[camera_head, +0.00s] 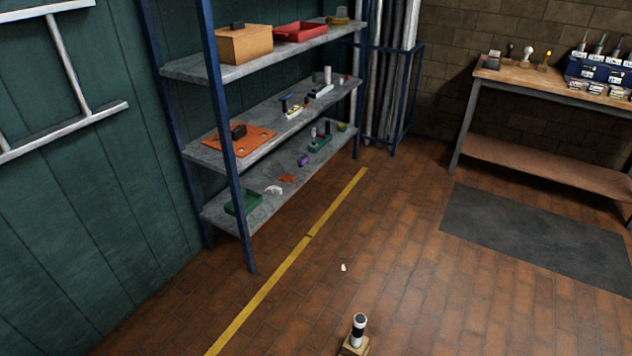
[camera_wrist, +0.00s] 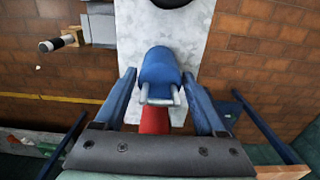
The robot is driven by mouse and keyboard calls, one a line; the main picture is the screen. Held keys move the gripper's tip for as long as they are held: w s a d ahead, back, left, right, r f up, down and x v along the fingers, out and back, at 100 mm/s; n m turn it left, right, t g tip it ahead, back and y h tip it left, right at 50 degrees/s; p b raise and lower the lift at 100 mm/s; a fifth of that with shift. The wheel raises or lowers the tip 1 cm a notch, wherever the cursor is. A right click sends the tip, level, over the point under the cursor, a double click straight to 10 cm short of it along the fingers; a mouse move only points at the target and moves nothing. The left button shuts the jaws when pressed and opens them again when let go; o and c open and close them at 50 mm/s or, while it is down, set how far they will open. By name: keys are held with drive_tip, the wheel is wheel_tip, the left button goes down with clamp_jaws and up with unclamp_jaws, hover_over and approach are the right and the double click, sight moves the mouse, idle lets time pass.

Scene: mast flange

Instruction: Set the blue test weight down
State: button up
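The blue test weight (camera_wrist: 160,72) is a rounded blue body with a pale metal handle on its near side, seen in the wrist view. My gripper (camera_wrist: 160,78) has its two blue fingers on either side of the weight, with their tips close against its sides. It appears shut on the weight. A pale speckled surface lies behind the weight in this view. I cannot tell whether the weight touches it. The gripper and the weight are not visible in the head view.
A blue-framed shelf unit (camera_head: 224,145) holds a cardboard box (camera_head: 245,46), a red tray (camera_head: 299,32) and an orange plate (camera_head: 245,143). A striped post (camera_head: 358,330) stands on the floor. A workbench (camera_head: 540,78) is at the right. The floor between is mostly clear.

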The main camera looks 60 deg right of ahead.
drive_tip(key=shift+o, duration=1.3)
drive_tip(key=shift+r, duration=0.1)
